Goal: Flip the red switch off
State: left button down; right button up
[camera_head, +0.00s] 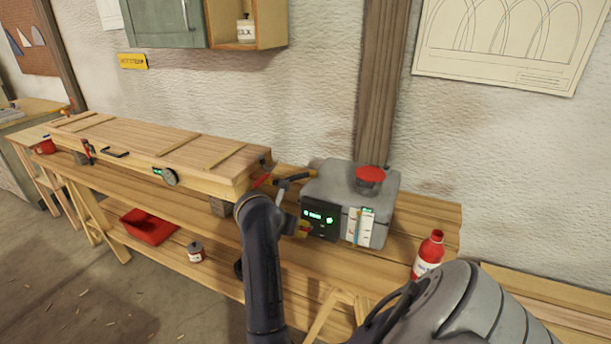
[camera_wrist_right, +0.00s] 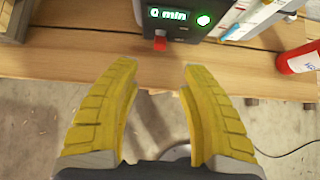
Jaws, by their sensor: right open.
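The red switch (camera_wrist_right: 160,43) is a small red lever at the bottom edge of a black control panel (camera_head: 318,217). The panel is on the front of a grey steam box unit (camera_head: 340,185) on the bench. In the right wrist view the panel's display (camera_wrist_right: 168,15) reads "0 min", with a lit green light (camera_wrist_right: 203,20) beside it. My right gripper (camera_wrist_right: 160,85) is open and empty, its yellow fingers on either side of the switch's line but short of it and not touching it. My left gripper is not in view.
A red mushroom-shaped knob (camera_head: 370,176) tops the unit. A red bottle (camera_head: 430,252) stands to its right. A long wooden box (camera_head: 150,150) with a gauge lies to the left. A red tray (camera_head: 148,227) and a small can (camera_head: 196,252) are on the lower shelf.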

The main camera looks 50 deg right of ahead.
aim_at(305, 228)
jog(key=x, duration=1.3)
grip_shut()
